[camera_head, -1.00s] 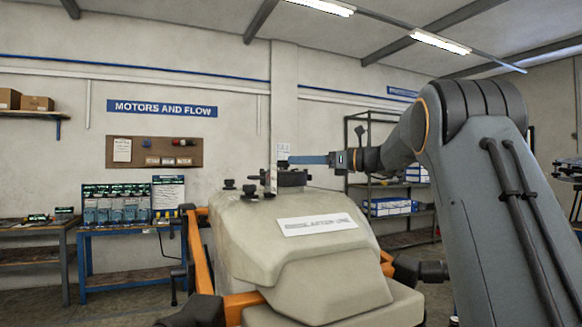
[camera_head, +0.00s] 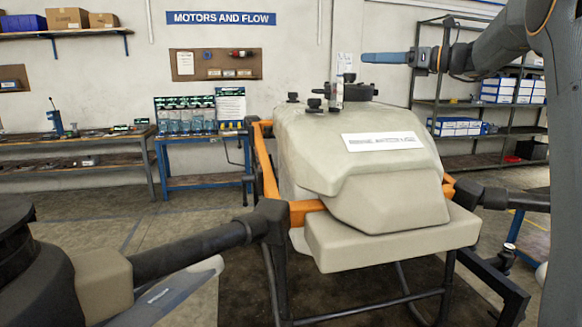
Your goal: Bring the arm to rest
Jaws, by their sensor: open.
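My gripper (camera_head: 372,58) is at the upper right, at the end of my grey arm (camera_head: 500,45). Its blue fingers point left and look level. I see it side-on; the jaws are open and nothing shows between them. The large beige spray drone (camera_head: 370,150) stands in the middle, with a white label on its sloped top. A dark fitting (camera_head: 345,92) with small knobs sits on top of the drone. The gripper is above and to the right of this fitting in the picture, apart from it.
Orange frame parts (camera_head: 267,165) and black drone arms (camera_head: 205,248) reach out around the drone. A blue workbench (camera_head: 200,140) with packaged parts stands behind at left. A metal shelf (camera_head: 480,105) with boxes stands at right. Open floor shows at left of the drone.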

